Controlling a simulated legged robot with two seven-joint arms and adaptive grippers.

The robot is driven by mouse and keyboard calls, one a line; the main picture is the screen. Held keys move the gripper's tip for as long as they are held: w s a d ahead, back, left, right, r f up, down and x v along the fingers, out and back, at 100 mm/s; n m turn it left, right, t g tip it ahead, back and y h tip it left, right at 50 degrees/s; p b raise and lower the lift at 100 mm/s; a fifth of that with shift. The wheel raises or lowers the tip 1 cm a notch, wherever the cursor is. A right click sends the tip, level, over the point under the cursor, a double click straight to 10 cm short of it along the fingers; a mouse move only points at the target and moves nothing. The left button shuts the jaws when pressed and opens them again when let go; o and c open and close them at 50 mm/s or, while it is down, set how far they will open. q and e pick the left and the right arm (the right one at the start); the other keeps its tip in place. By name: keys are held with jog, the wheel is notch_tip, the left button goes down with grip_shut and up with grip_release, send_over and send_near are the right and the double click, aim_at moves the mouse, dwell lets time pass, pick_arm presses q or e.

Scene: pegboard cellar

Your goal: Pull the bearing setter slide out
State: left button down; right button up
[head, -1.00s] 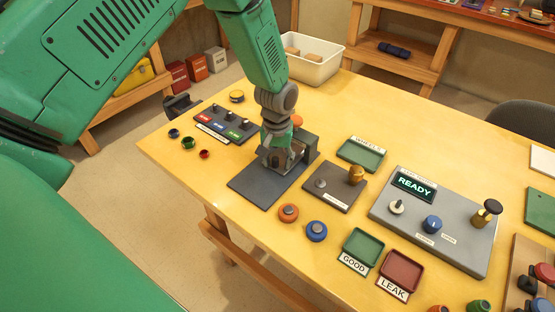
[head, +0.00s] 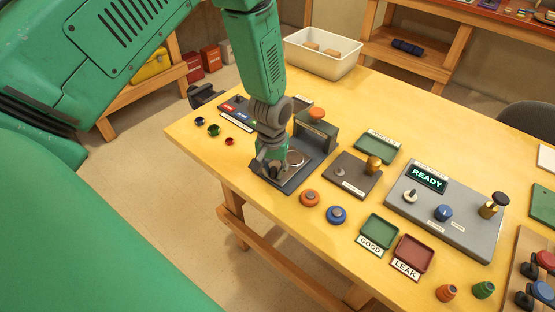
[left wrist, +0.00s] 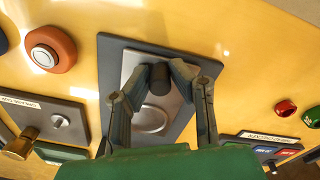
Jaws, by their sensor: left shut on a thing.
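The bearing setter (head: 318,135) stands on the wooden table as a dark upright block with an orange top, on a dark base plate. Its grey metal slide (head: 297,158), with a round recess, lies out in front of the block. My left gripper (head: 267,168) reaches down at the slide's front end. In the left wrist view its two fingers close around the slide's dark knob (left wrist: 160,78), and the slide (left wrist: 150,117) lies over the base plate (left wrist: 112,70). The gripper hides part of the slide in the head view. My right gripper is not in view.
An orange-ringed part (head: 310,198) and a blue one (head: 337,214) lie right of the base plate. A small plate with a brass knob (head: 373,165) and a tester reading READY (head: 427,178) stand further right. Small coloured rings (head: 214,130) lie to the left.

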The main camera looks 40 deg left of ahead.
pick_arm(q)
jog(key=shift+s+a+f, duration=0.1)
jog(key=shift+s+a, duration=0.15)
jog(key=shift+s, duration=0.05)
jog(key=shift+w+d, duration=0.1)
jog(key=shift+d, duration=0.25)
jog(key=c, duration=1.4)
grip_release()
jog(key=shift+d, duration=0.1)
jog(key=shift+c, duration=0.2)
jog(key=shift+w+a, duration=0.1)
jog(key=shift+a, duration=0.4)
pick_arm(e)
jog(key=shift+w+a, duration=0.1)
pick_arm(q)
jog(key=shift+d, duration=0.1)
jog(key=shift+w+r, duration=0.1)
jog(key=shift+r, duration=0.15)
notch_tip(320, 180, up, 11)
